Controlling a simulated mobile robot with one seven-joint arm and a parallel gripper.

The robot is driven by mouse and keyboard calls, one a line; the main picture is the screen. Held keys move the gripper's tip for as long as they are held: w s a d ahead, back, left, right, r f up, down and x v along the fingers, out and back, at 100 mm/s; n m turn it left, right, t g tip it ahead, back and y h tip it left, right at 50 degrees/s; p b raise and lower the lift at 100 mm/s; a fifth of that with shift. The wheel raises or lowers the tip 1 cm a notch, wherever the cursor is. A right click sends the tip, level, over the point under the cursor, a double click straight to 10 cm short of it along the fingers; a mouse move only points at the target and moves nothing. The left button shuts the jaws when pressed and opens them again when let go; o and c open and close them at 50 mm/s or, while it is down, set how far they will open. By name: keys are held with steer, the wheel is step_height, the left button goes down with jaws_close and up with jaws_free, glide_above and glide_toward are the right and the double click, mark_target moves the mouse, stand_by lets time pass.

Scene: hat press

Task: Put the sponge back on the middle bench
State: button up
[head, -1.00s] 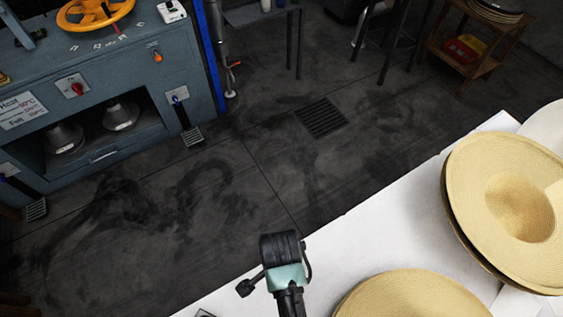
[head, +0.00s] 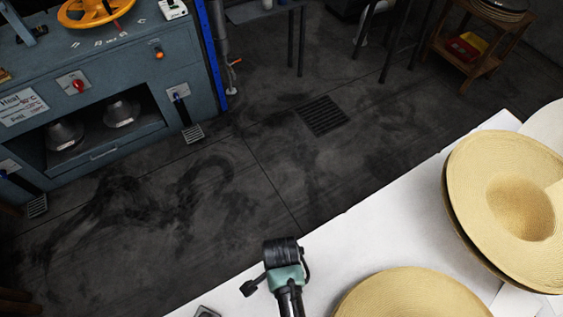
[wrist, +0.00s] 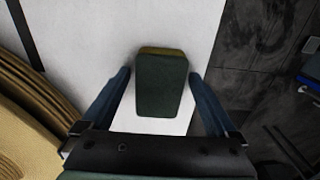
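The sponge (wrist: 160,85) shows in the wrist view, with a dark green face and a yellow strip at its far edge. It is over the white bench top (wrist: 110,30); I cannot tell whether it touches it. My gripper (wrist: 160,73) has one blue finger on each side of the sponge. Narrow white gaps show between the fingers and the sponge, so the gripper looks open around it. In the head view my arm's dark and green wrist part is at the bottom over the white bench top (head: 370,225); fingers and sponge are hidden there.
Straw hats (head: 505,205) are stacked at the right, and another hat (head: 410,295) lies near the bottom. Hat brims (wrist: 25,125) are left of my gripper. A blue-grey press cabinet (head: 130,60) stands at the back left. Dark open floor (head: 200,200) lies between.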

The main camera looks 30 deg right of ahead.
step_height(320, 180, up, 12)
steer(key=w+d+r+n+t+h, duration=0.15)
steer(key=w+r+n+t, duration=0.5)
steer(key=w+r, duration=1)
steer(key=w+a+r+n+t, duration=0.1)
steer(key=w+r+t, duration=0.2)
steer(key=r, duration=0.4)
steer(key=w+a+r+n+t, duration=0.1)
steer(key=w+r+t, duration=0.25)
steer(key=r, duration=0.45)
steer(key=a+r+n+t, duration=0.2)
steer(key=r+t, duration=0.1)
steer(key=r, duration=0.5)
steer(key=a+r+n+t, duration=0.2)
steer(key=r+t, duration=0.1)
steer(key=r, duration=0.6)
steer(key=s+a+r+n+t, duration=0.2)
steer(key=s+r+t, duration=0.2)
steer(key=r, duration=0.6)
steer(key=s+a+r+n+t+y, duration=0.1)
steer(key=s+a+r+n+t, duration=0.1)
steer(key=s+r, duration=0.6)
steer(key=shift+r+n+t, duration=0.55)
steer(key=shift+r+t, duration=0.3)
steer(key=shift+t, duration=0.35)
